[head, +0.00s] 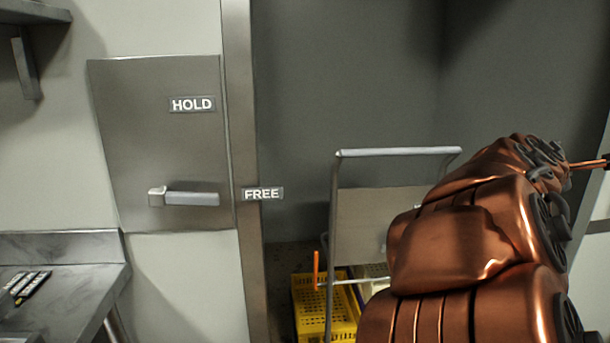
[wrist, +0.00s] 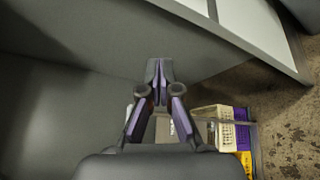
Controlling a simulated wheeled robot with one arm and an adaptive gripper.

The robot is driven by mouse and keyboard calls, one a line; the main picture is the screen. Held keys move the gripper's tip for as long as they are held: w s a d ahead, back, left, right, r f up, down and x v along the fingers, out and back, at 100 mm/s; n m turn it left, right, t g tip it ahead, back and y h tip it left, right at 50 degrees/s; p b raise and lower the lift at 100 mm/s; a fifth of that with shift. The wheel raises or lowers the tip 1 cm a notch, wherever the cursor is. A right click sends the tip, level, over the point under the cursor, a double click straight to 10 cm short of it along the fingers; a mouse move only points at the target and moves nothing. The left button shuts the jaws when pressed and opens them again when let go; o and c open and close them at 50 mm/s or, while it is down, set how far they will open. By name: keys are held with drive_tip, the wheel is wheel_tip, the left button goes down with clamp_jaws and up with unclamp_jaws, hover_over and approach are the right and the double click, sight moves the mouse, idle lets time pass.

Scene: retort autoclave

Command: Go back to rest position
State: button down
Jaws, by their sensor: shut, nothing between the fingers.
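My gripper (wrist: 160,85) shows in the wrist view, pointing up the picture with its two fingers together and nothing between them. In the head view my copper-coloured arm fills the lower right and hides what is behind it. The gripper itself cannot be made out clearly there. The fingers are apart from any object that I can see.
A steel counter (head: 65,275) is at left.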

drive_tip(key=s+a+f+m+g+y+p, duration=0.2)
drive_tip(key=s+a+m+g+y+p, duration=0.1)
drive_tip(key=s+a+p, duration=0.4)
drive_tip(key=s+a+f+m+g+y+p, duration=0.3)
drive_tip(key=s+a+m+y+p, duration=0.2)
drive_tip(key=s+a, duration=0.8)
drive_tip(key=s+a+f+m+g+y+p, duration=0.2)
drive_tip(key=s+a+m+g+y+p, duration=0.1)
drive_tip(key=s+a+p, duration=0.7)
drive_tip(key=shift+s+a+f+m+g+y+p, duration=0.4)
drive_tip(key=shift+a+g+y+p, duration=0.2)
drive_tip(key=shift+y, duration=0.6)
drive_tip(key=shift+d, duration=0.15)
